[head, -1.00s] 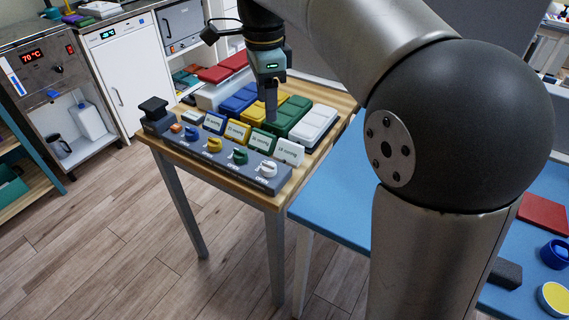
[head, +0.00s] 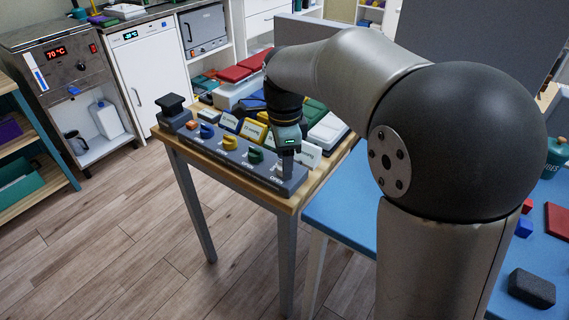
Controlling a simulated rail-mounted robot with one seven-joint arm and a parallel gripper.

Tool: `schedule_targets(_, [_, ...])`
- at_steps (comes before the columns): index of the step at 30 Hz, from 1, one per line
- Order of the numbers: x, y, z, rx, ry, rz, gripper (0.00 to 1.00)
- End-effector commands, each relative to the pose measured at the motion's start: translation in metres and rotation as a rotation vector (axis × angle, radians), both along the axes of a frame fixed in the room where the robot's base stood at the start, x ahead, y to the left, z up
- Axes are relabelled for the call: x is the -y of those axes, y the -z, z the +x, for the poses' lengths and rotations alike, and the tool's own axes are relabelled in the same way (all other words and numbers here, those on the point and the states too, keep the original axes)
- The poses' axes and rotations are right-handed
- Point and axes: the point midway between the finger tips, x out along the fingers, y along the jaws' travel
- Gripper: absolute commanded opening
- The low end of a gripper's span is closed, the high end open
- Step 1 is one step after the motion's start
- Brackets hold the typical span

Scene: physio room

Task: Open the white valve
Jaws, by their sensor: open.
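The white valve (head: 279,167) is the rightmost knob on the grey valve panel (head: 230,163), which lies along the front of a wooden table. It is mostly hidden behind my gripper (head: 287,172). My gripper points down at the valve, with its fingertips at or just over the knob. I cannot tell whether they touch it. The jaws are open, though the gap between the fingers is hard to see. The word OPEN is printed on the panel just in front of the valve. The way the knob is turned is hidden.
Blue (head: 207,131), yellow (head: 230,142) and green (head: 255,155) valves sit left of the white one. Label cards stand close behind the row, with coloured pads behind them. A blue-topped table (head: 335,212) adjoins on the right, holding blocks and a dark pad (head: 531,289).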

Motion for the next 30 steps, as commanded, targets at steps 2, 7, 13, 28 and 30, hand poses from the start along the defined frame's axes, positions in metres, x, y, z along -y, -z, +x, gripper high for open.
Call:
schedule_targets(2, [-0.0001,0.0065,0.0000,0.000,0.000,0.000,0.55])
schedule_targets(7, [0.0000,0.0099,0.0000,0.001,0.000,0.000,0.55])
schedule_targets(13, [0.0000,0.0097,0.0001,0.001,0.000,0.000,0.50])
schedule_targets(28, [0.0001,0.0087,-0.0001,0.000,-0.035,0.000,0.11])
schedule_targets(30, [0.0001,0.0083,-0.0001,-0.001,-0.062,0.000,0.11])
